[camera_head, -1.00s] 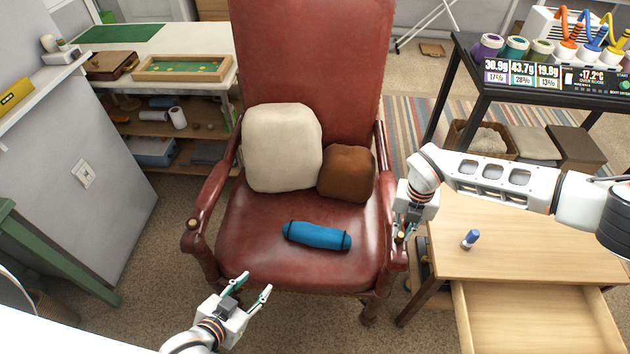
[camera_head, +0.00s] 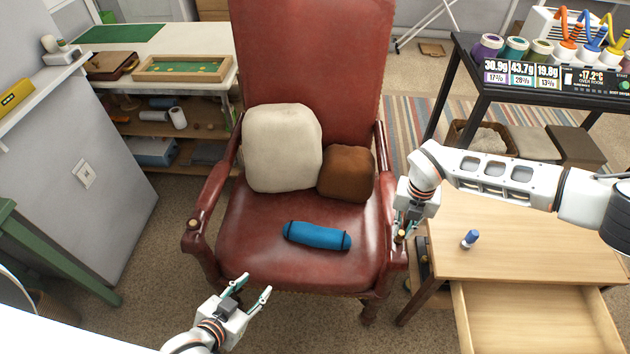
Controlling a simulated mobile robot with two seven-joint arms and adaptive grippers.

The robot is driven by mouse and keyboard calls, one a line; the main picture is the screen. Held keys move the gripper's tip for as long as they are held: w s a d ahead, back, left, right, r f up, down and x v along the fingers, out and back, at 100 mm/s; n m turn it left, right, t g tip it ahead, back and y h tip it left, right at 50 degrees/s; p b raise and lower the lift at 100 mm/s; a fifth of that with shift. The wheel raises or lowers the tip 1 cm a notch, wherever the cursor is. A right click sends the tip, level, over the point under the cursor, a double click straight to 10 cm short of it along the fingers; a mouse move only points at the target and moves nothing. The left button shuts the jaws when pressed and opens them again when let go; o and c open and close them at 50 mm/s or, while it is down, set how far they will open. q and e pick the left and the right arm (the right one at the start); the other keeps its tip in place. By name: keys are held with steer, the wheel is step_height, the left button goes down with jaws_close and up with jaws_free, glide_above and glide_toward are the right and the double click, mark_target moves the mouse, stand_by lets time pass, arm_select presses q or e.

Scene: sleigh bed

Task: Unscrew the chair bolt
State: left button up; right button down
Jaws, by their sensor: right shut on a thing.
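A red leather armchair (camera_head: 250,232) stands in the middle of the head view. A brass-coloured bolt (camera_head: 194,224) shows at the front of its left armrest. A second bolt (camera_head: 401,236) is at the front of the right armrest, partly hidden by my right gripper. My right gripper (camera_head: 400,232) points down at the front of that armrest and is shut on this bolt. My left gripper (camera_head: 252,286) is open and empty, in front of the seat's lower edge and apart from the chair.
On the seat lie a cream cushion (camera_head: 282,150), a brown cushion (camera_head: 346,174) and a blue roll (camera_head: 317,236). A wooden desk (camera_head: 520,248) with an open drawer (camera_head: 535,318) stands at the right, with a small blue-capped bottle (camera_head: 470,238). A grey wall (camera_head: 75,180) is at the left.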

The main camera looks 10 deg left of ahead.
mark_target(402, 233)
steer(key=shift+r, duration=1.5)
